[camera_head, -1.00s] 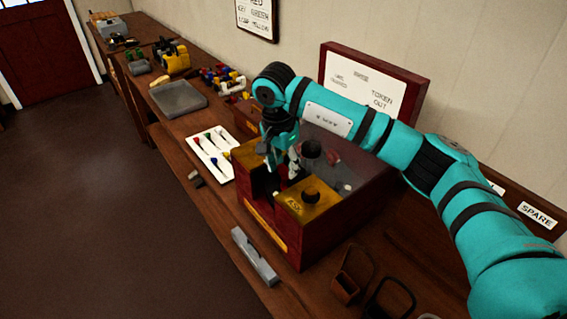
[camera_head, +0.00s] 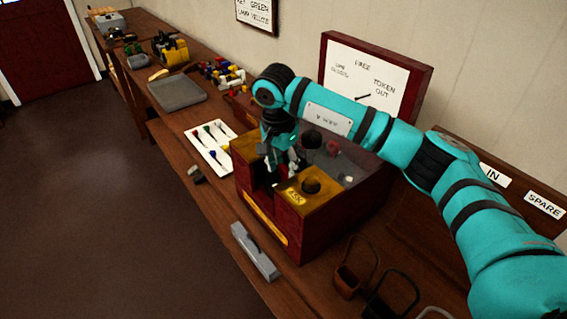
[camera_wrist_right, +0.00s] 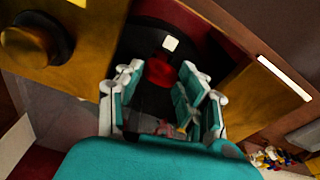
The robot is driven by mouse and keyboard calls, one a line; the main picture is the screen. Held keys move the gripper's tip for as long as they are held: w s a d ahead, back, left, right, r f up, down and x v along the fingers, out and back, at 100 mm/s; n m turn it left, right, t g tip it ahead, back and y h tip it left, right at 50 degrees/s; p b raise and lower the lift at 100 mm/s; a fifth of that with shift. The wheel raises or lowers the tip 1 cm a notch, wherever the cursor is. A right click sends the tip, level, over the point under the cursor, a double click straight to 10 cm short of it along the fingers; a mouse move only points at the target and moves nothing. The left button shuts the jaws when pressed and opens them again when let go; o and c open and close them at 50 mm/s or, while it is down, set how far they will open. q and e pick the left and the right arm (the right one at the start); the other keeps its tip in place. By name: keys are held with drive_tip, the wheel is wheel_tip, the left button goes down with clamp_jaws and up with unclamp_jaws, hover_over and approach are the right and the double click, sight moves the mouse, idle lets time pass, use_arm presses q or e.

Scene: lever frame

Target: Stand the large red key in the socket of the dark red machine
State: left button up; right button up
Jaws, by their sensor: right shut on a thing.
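The dark red machine (camera_head: 335,222) stands on the bench with brass plates on its top and a dark gap between them. My right gripper (camera_head: 280,176) points down at this gap, close to the brass. In the right wrist view my right gripper (camera_wrist_right: 172,90) is shut on the large red key (camera_wrist_right: 164,74), whose red part shows between the fingers with a pale square tip beyond it. The dark recess lies behind the key; I cannot tell whether the key touches the socket. The key is mostly hidden in the head view. My left gripper is not in view.
A white tray (camera_head: 203,155) with small coloured keys lies left of the machine. A grey block (camera_head: 254,252) and dark hoops (camera_head: 392,292) lie in front. A sign board (camera_head: 376,75) stands behind.

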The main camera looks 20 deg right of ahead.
drive_tip(key=shift+f, duration=0.45)
drive_tip(key=o, duration=1.2)
drive_tip(key=shift+o, duration=0.5)
drive_tip(key=shift+r, duration=0.1)
wheel_tip(320, 180, up, 7)
drive_tip(key=p, duration=0.3)
drive_tip(key=shift+s+a, duration=0.25)
drive_tip(key=shift+a, duration=0.1)
wheel_tip(320, 180, up, 12)
drive_tip(key=a, duration=0.1)
drive_tip(key=shift+s, duration=0.4)
